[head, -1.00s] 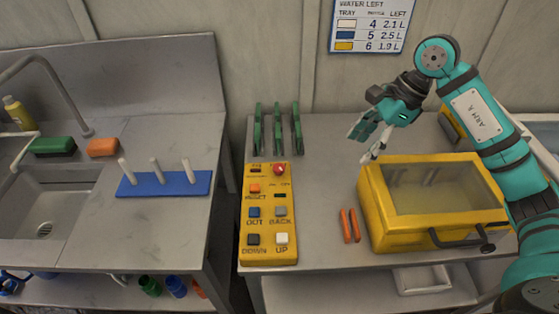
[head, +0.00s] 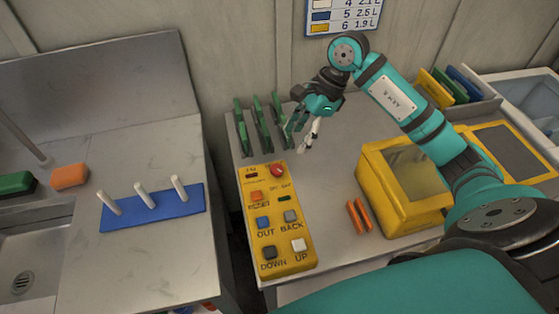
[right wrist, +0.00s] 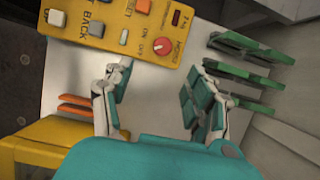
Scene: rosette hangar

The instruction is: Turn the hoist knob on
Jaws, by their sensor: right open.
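The red hoist knob (head: 277,170) is at the top right corner of the yellow control panel (head: 283,215), which lies on the grey bench. In the right wrist view the knob (right wrist: 162,46) is ahead of the fingers, beside the ON and OFF lettering; its exact setting is too small to tell. My right gripper (head: 296,140) is open and empty, above the bench just behind and right of the knob, apart from it. In the right wrist view the fingers (right wrist: 158,84) are spread with bare bench between them. My left gripper is not in view.
Green upright racks (head: 261,124) stand just behind the panel, close to my right gripper. Two orange sticks (head: 358,216) and a yellow windowed box (head: 385,205) are to the right. A blue peg base (head: 155,210) sits on the left counter, across a gap.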

